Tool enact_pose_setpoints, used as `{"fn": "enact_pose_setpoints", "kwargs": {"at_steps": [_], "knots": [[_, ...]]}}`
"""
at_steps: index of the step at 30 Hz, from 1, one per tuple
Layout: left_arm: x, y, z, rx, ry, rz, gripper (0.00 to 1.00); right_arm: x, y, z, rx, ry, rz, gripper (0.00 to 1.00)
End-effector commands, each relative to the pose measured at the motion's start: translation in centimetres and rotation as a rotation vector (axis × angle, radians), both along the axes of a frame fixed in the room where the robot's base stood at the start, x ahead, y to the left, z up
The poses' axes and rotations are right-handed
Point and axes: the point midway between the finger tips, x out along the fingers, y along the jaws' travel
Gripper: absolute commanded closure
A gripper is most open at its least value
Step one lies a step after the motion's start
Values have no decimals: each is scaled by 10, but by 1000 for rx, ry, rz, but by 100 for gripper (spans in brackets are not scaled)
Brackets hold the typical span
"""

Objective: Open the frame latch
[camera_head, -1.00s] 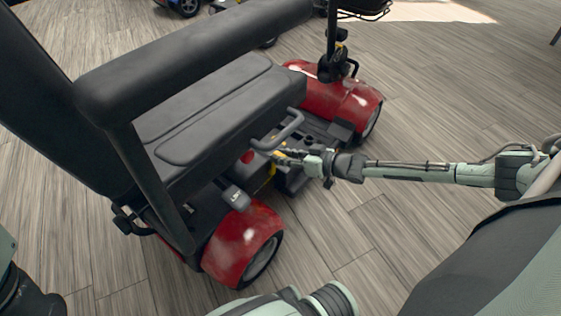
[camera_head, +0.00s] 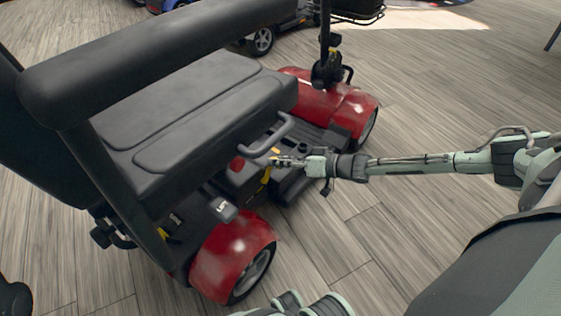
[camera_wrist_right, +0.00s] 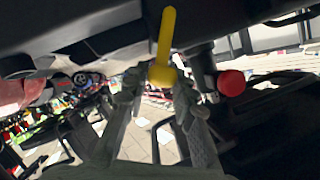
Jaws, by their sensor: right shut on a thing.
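The red mobility scooter stands left of centre in the head view, with its red rear fender (camera_head: 232,254) nearest me. The frame latch looks to be the yellow lever (camera_wrist_right: 166,42) below the seat. It has a rounded yellow end, and yellow also shows by the fingertips in the head view (camera_head: 267,174). My right gripper (camera_head: 279,161) reaches in from the right under the seat edge. In the wrist view its fingers (camera_wrist_right: 158,88) are shut on the lever's rounded end.
A black seat (camera_head: 190,110) and thick armrest (camera_head: 150,62) overhang the left side. A grey handle (camera_head: 270,135) rises just beyond my right gripper. A red knob (camera_wrist_right: 231,83) sits right of the lever. Another scooter (camera_head: 262,40) stands behind. Floor at right is clear.

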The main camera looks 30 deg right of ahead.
Motion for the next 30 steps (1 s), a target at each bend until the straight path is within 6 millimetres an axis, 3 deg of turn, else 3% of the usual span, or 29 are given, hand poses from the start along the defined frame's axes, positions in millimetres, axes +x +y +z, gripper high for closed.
{"fn": "enact_pose_setpoints", "kwargs": {"at_steps": [3, 4, 8, 20, 30], "knots": [[-1, 0, 1, 0, -3, 1, 0, 1, -2, 0, 4, 4, -8, 100], [-1, 0, 1, 1, -5, 0, 0, 1, -2, 0, 4, 4, -8, 71], [-1, 0, 2, 1, -7, 0, 0, 1, -1, 0, 3, 3, -6, 55], [-2, -1, 1, 2, -7, -3, 0, -6, -5, 1, 2, 3, -4, 53], [-1, 0, 1, 1, -4, -2, 0, -59, -39, 23, -2, 7, -4, 53]]}}
